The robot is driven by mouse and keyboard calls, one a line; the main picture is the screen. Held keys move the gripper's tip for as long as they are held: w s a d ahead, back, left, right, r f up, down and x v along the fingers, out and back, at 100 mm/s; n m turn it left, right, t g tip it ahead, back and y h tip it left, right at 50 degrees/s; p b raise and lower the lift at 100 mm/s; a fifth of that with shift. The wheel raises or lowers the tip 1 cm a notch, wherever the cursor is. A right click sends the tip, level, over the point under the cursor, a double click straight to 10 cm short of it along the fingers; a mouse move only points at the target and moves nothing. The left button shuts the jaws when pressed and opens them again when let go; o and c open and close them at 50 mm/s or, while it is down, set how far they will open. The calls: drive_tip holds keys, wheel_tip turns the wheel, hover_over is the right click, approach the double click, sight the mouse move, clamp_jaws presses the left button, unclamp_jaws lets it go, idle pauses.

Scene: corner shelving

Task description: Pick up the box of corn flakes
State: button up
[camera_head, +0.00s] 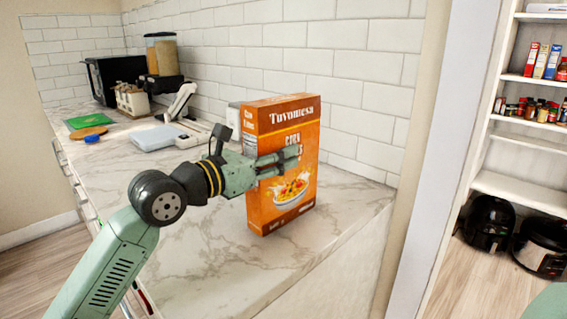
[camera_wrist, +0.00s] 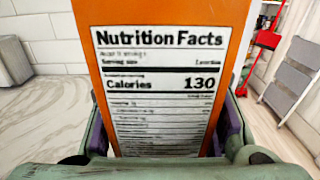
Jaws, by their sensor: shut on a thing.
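The orange box of corn flakes (camera_head: 292,215) is upright at the near right end of the marble counter, in the head view. I cannot tell for sure whether its base touches the counter. My gripper (camera_head: 277,163) reaches it from the left, with fingers across the front face around mid-height. In the wrist view the box's side panel with the nutrition label (camera_wrist: 160,75) fills the middle, between the two fingers of my gripper (camera_wrist: 163,140). The gripper is shut on the box. The far finger is hidden behind the box in the head view.
The marble counter (camera_head: 215,255) ends just right of the box, by a white-tiled wall (camera_head: 340,80). Further back stand a pale blue container (camera_head: 155,137), a green board (camera_head: 88,121) and a black microwave (camera_head: 105,78). Pantry shelves (camera_head: 530,140) with jars and cookers are at right.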

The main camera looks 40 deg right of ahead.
drive_tip(key=c, duration=0.6)
drive_tip(key=shift+r, duration=0.1)
drive_tip(key=shift+c, duration=0.2)
